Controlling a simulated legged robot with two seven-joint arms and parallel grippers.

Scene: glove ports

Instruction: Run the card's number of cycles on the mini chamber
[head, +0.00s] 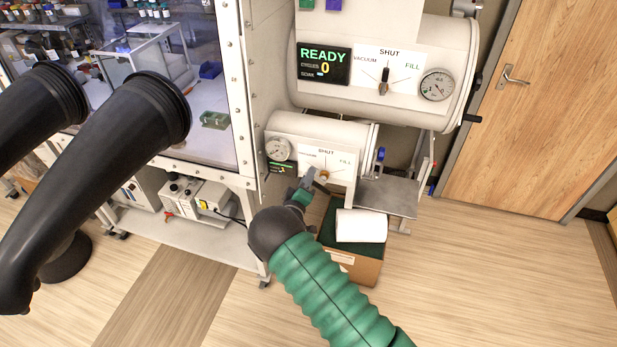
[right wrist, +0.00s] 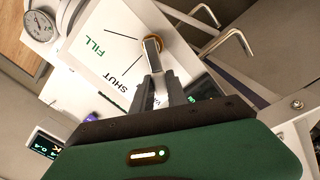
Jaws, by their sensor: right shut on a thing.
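The mini chamber (head: 318,130) is the small white cylinder below the larger one. Its front panel (head: 340,166) reads SHUT and FILL, with a third word partly covered. It has a small round gauge (head: 278,150) and a dark display (head: 282,168), too small to read. My right gripper (head: 310,178) is at this panel, shut on the valve handle (right wrist: 152,48). In the right wrist view, the gripper (right wrist: 154,75) holds the metal handle, which lies over the lettering starting "VA", past the SHUT line. My left gripper is not in view. No card is readable.
The larger chamber (head: 390,65) above has a display (head: 324,66) reading READY and 0, and its own valve handle (head: 384,88) near SHUT. A metal shelf (head: 388,196) projects at right. A white roll (head: 360,226) sits on a box. Black glove sleeves (head: 120,130) stick out at left.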

